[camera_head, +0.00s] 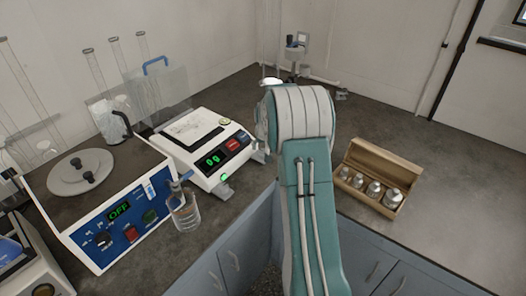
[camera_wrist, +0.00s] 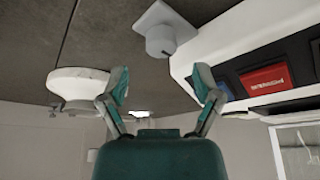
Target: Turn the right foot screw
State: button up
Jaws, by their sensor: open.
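The white electronic balance (camera_head: 207,143) stands on the dark bench with a green-lit display and a red button. Its right front foot screw (camera_head: 259,155) shows just left of my arm. In the wrist view, a pale round foot screw on a flat plate (camera_wrist: 160,39) sticks out beside the balance's button panel (camera_wrist: 262,82). My gripper (camera_wrist: 162,84) is open and empty. The foot screw lies beyond the fingertips, about midway between them, with a visible gap. In the head view my arm hides the gripper.
A wooden box of metal weights (camera_head: 357,156) lies to the right. A white round object (camera_wrist: 78,83) shows at left in the wrist view. The bench at far right is clear.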

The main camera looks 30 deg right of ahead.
aim_at(263, 151)
jog(key=shift+x, duration=2.1)
jog(key=shift+a, duration=0.1)
grip_shut()
